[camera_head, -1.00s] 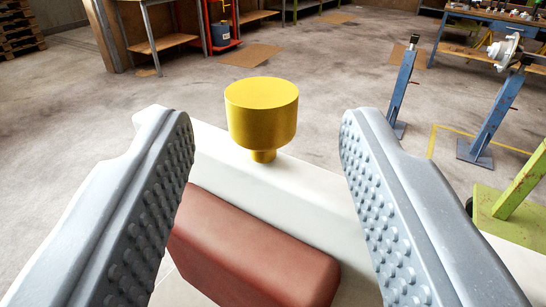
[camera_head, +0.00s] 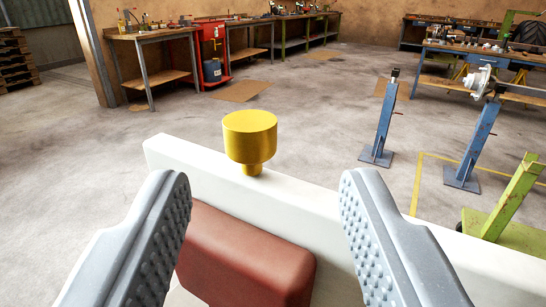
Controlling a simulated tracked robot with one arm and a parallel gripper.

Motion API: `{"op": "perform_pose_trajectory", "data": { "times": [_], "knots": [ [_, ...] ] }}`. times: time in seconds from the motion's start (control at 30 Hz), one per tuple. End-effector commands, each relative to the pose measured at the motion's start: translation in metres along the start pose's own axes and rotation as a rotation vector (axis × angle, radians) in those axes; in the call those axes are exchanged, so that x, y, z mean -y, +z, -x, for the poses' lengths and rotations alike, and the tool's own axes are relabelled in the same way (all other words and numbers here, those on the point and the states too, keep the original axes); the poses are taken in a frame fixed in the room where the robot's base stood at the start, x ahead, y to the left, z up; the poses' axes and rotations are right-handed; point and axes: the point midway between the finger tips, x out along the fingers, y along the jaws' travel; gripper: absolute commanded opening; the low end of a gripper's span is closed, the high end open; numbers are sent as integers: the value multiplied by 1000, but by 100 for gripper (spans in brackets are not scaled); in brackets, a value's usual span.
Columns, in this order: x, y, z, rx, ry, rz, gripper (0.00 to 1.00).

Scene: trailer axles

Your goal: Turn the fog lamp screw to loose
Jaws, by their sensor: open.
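The fog lamp screw is most likely the yellow round knob (camera_head: 250,137) on a short narrower neck, standing upright on the top edge of a white panel (camera_head: 325,201). A dark red block, seemingly the fog lamp (camera_head: 243,255), sits against the near face of the panel, below the knob. My gripper (camera_head: 268,205) is open. Its two grey studded fingers stand wide apart at left and right, with the red block showing between them. The knob appears above and beyond the fingertips, roughly centred between them, and nothing touches it. The fingers hide parts of the panel and block.
Blue stands (camera_head: 380,122) and a green stand (camera_head: 510,205) are on the floor at right, beyond the panel. Workbenches (camera_head: 155,62) and a red cart (camera_head: 212,55) line the back. The floor behind the knob is clear.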

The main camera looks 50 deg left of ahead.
Motion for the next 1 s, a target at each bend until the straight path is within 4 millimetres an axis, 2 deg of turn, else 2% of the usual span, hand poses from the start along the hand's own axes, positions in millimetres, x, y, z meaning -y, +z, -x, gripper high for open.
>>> {"op": "perform_pose_trajectory", "data": {
  "times": [0.2,0.4,0.57,0.8,1.0],
  "knots": [
    [-2,-10,13,-38,116,11,46],
    [5,-13,23,-51,233,17,46],
    [18,-12,28,-44,322,16,46],
    [46,-1,29,-10,435,4,46],
    [62,4,28,13,479,-1,46]
  ]
}}
